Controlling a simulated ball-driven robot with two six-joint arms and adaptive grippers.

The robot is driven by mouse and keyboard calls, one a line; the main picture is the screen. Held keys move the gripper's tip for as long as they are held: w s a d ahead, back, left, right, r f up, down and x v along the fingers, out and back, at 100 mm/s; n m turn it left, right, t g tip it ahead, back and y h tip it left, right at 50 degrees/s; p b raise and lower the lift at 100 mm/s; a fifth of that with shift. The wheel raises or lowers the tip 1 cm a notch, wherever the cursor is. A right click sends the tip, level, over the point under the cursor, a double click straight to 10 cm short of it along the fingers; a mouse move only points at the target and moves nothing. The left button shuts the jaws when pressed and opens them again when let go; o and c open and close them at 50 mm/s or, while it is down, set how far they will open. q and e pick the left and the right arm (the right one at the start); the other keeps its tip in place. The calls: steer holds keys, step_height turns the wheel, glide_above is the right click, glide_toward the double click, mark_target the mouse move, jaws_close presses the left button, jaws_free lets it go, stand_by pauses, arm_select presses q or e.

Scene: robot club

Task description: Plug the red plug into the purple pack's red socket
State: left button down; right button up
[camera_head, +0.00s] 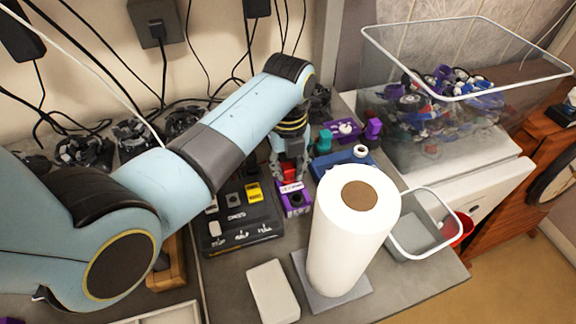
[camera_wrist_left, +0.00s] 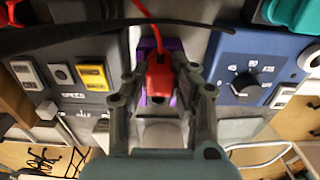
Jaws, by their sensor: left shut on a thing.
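My left gripper (camera_head: 288,176) reaches down over the table and is shut on the red plug (camera_head: 290,171). In the left wrist view the red plug (camera_wrist_left: 159,78) sits between the two fingers of my left gripper (camera_wrist_left: 160,92), with a red cable running up from it. The purple pack (camera_head: 294,200) stands upright on the table directly below the plug. It also shows behind the plug in the left wrist view (camera_wrist_left: 148,47). The red socket is hidden by the plug and fingers, so I cannot tell how far in the plug is. My right gripper is out of view.
A dark control box (camera_head: 238,226) with a yellow button stands left of the pack. A blue device with a dial (camera_wrist_left: 262,68) stands right of it. A paper towel roll (camera_head: 350,240) rises close in front, and a wire-rimmed bin (camera_head: 420,240) is at right.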

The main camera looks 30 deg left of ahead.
arm_select(q)
steer(key=shift+f, duration=0.2)
stand_by(0.6)
steer(key=c, duration=1)
jaws_free()
steer(key=shift+c, duration=0.2)
step_height(320, 180, up, 12)
steer(key=shift+s+f, duration=0.1)
